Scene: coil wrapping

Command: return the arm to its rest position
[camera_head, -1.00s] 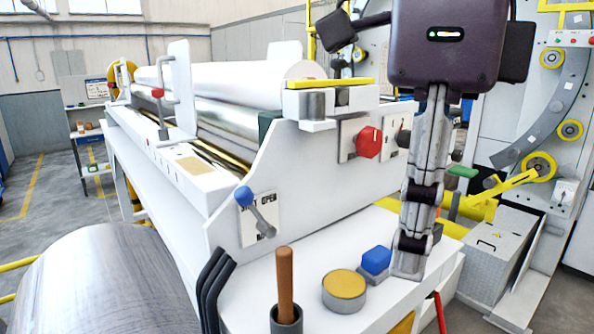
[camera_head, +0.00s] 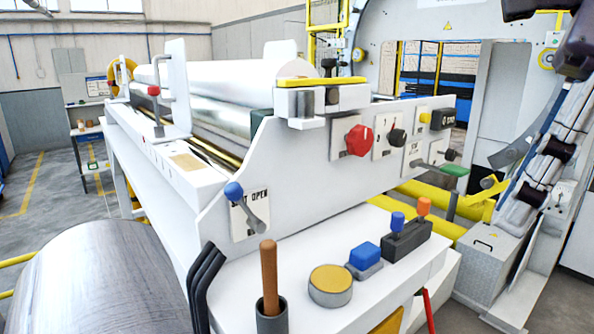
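My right gripper (camera_head: 513,212) is at the right edge, in front of the grey metal cabinet. Its dark body is partly cut off at the top right, and its grey fingers slant down and to the left. The fingers overlap from this angle, so I cannot tell whether they are open or shut. I see nothing held at the visible tips. The gripper is apart in the picture from the white wrapping machine (camera_head: 300,180) and its control shelf. My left gripper is not in view.
The shelf carries a blue button (camera_head: 364,256), a box with two levers (camera_head: 404,242), a yellow-topped round button (camera_head: 330,285) and a wooden-handled stick (camera_head: 268,279) in a cup. A red knob (camera_head: 359,140) is on the panel. A large coil (camera_head: 100,280) lies at lower left.

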